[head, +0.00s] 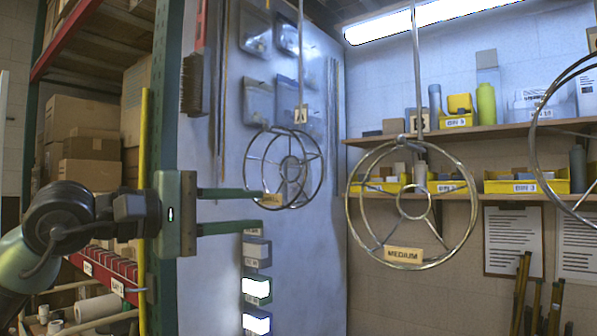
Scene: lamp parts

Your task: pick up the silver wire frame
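Three round wire frames hang in the head view. The smallest, a grey wire frame (318,152), is left of centre with a small tan tag near its lower left. A larger wire frame (471,208) hangs at centre right on a rod, with a tan tag reading MEDIUM and a slightly brassy rim. A third wire frame (537,147) is cut off by the right edge. I cannot tell which is the silver one. My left gripper (262,210) is open, its two green fingers pointing right. The upper fingertip overlaps the smallest frame's lower left; contact is unclear. My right gripper is not in view.
A green post and rack with cardboard boxes (92,147) stand at left. A blue-grey panel (215,270) with hanging packets is behind the gripper. A wall shelf (470,131) with yellow bins is at right. Clipboards (513,240) hang below.

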